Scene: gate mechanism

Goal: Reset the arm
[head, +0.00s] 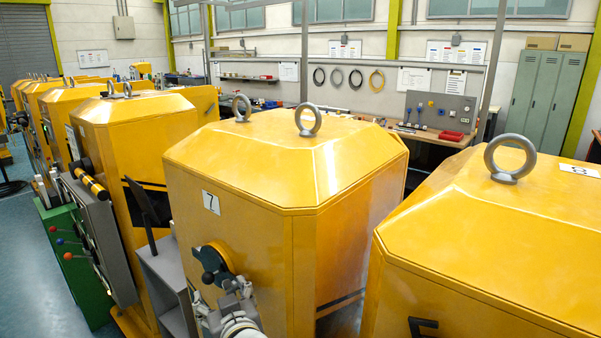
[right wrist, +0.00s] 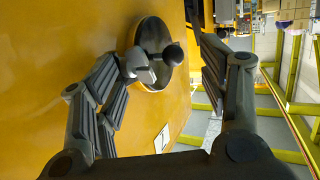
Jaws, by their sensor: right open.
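A yellow cabinet (head: 240,240) labelled 7 (head: 210,202) stands in the middle of the head view. On its front face is a round plate with a dark handle (head: 213,262). In the right wrist view the handle (right wrist: 152,62) shows a dark round knob and a grey end in front of the round plate (right wrist: 153,36). My right gripper (right wrist: 163,82) is open, its two fingers spread on either side of the handle, with nothing visibly held. In the head view the gripper is small and partly hidden at the front of cabinet 7. My left gripper is not in view.
Yellow cabinet 8 (head: 490,250) stands close on the right, and another yellow cabinet (head: 140,130) on the left. A grey box (head: 165,285) and a green unit with levers (head: 75,255) stand left of cabinet 7. A workbench (head: 430,132) is behind.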

